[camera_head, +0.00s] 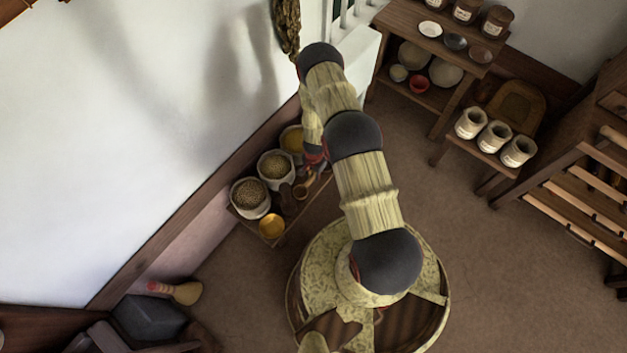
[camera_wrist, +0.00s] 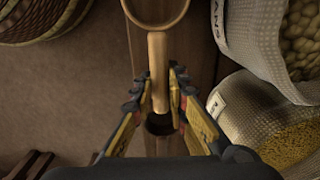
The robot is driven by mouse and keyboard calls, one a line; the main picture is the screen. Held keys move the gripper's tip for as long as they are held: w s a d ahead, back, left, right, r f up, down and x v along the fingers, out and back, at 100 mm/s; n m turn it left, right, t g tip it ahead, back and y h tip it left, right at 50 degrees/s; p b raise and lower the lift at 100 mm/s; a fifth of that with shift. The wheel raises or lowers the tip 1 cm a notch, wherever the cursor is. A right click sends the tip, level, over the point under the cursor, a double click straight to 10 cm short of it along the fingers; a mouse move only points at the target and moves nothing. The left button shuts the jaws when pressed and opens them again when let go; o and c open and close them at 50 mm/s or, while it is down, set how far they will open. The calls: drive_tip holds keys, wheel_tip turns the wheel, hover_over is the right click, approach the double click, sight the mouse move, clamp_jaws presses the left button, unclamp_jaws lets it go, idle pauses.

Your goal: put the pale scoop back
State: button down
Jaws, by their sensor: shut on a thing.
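The pale scoop (camera_wrist: 157,65) is a light wooden scoop with a round bowl at the top edge of the wrist view. Its straight handle runs down between the fingers of my gripper (camera_wrist: 158,95), which is shut on the handle. The far part of the bowl is cut off by the frame. A dark round spot shows just below the handle's end; I cannot tell what it is. In the head view my gripper (camera_head: 314,157) is over the low bench (camera_head: 297,218) by the wall, partly hidden by my arm. A small wooden scoop (camera_head: 301,191) shows just below it there.
Three sacks of grain (camera_head: 250,197) stand along the wall side of the bench, close beside my gripper. A stool with three pale jars (camera_head: 494,136) and a shelf (camera_head: 433,97) stand right. Floor between is clear.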

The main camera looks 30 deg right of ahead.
drive_tip(key=shift+f+b, duration=0.45)
drive_tip(key=shift+f, duration=0.95)
drive_tip(key=shift+f, duration=0.1)
drive_tip(key=shift+f, duration=0.15)
drive_tip(key=c, duration=1.7)
unclamp_jaws()
drive_tip(key=shift+c, duration=0.2)
